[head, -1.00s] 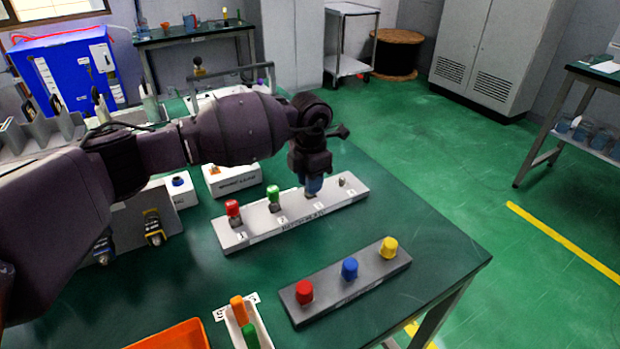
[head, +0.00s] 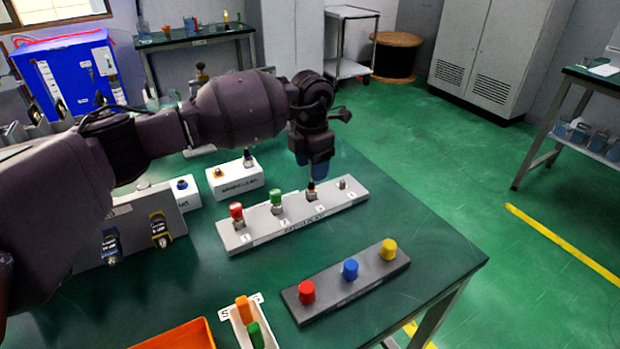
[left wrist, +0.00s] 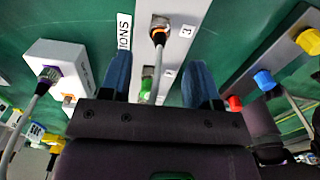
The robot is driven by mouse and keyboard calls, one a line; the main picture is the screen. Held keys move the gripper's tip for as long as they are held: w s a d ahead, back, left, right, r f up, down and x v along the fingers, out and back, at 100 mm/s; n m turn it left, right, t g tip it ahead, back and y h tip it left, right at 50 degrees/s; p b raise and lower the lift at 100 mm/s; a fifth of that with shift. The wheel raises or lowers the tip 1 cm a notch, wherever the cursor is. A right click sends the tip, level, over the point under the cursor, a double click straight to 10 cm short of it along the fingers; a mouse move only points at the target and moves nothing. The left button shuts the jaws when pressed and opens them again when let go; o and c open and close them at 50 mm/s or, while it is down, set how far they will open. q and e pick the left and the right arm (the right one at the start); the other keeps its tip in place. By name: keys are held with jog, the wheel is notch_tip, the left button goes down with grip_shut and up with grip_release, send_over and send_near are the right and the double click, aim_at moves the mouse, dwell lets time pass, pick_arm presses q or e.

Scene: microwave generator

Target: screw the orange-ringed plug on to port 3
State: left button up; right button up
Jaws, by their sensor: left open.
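The orange-ringed plug (head: 311,192) stands upright on port 3 of the pale port strip (head: 235,243). It also shows in the left wrist view (left wrist: 158,35), its cable running down between my fingers. Whether it is fully seated I cannot tell. On the same strip are a red plug (head: 237,212) and a green plug (head: 276,199); port 4 (head: 342,184) is bare. My left gripper (head: 318,171) is just above the orange-ringed plug. Its two blue fingers (left wrist: 161,82) are apart with a wide gap, clear of the plug. My right gripper is out of view.
A dark strip with red, blue (head: 350,269) and yellow caps lies in front. A white box with a purple-ringed plug (head: 248,160) stands behind the port strip. A holder at left carries blue- and yellow-ringed plugs (head: 160,230). An orange tray (head: 178,336) is at the front.

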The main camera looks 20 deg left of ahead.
pick_arm(q)
notch_tip(320, 180, up, 5)
jog(key=shift+f+p, duration=0.1)
jog(key=shift+p, duration=0.25)
dwell(0.4)
